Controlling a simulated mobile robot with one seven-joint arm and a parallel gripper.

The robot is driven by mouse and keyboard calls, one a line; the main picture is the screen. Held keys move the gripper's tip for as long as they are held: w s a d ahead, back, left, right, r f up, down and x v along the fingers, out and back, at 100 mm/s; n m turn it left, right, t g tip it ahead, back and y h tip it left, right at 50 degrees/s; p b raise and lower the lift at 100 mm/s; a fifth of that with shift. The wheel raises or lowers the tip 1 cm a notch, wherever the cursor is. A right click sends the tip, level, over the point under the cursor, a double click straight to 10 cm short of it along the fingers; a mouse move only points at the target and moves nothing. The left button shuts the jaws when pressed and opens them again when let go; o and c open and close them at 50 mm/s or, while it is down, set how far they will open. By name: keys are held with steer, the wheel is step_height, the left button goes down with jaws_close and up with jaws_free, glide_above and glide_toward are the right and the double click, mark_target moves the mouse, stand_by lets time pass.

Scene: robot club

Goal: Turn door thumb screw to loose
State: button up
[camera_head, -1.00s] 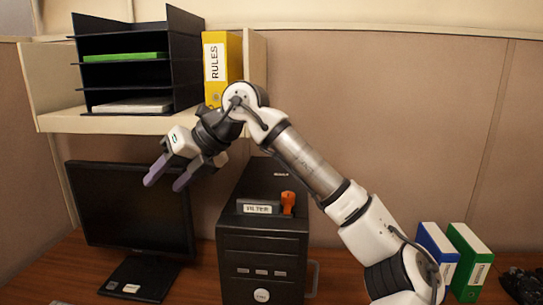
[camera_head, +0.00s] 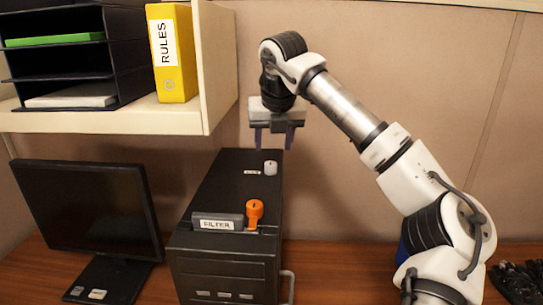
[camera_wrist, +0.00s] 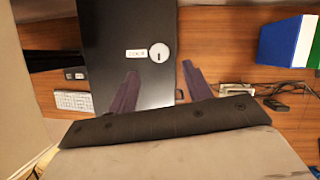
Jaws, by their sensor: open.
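A pale round thumb screw (camera_head: 270,168) sits on the top of the black computer case (camera_head: 222,190), beside a small label (camera_head: 252,172) too small to read. In the wrist view the thumb screw (camera_wrist: 159,53) shows a short dark mark running along the picture's vertical, and its label (camera_wrist: 135,53) is to its left. My gripper (camera_head: 274,142) points down above the back of the case, its two fingers apart and empty. In the wrist view my gripper (camera_wrist: 160,74) has its fingertips to either side of the screw's line, apart from the screw.
An orange knob (camera_head: 254,212) stands by the FILTER label (camera_head: 217,223) at the case's front top. A shelf (camera_head: 120,121) with a yellow RULES binder (camera_head: 172,60) is at the upper left. A monitor (camera_head: 85,205) stands left of the case. Blue (camera_wrist: 281,42) and green binders are right.

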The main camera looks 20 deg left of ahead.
mark_target(271, 163)
steer(key=p+x, duration=0.1)
steer(key=x, duration=0.6)
steer(key=shift+a+p, duration=0.1)
steer(key=shift+p, duration=0.25)
steer(key=c, duration=1)
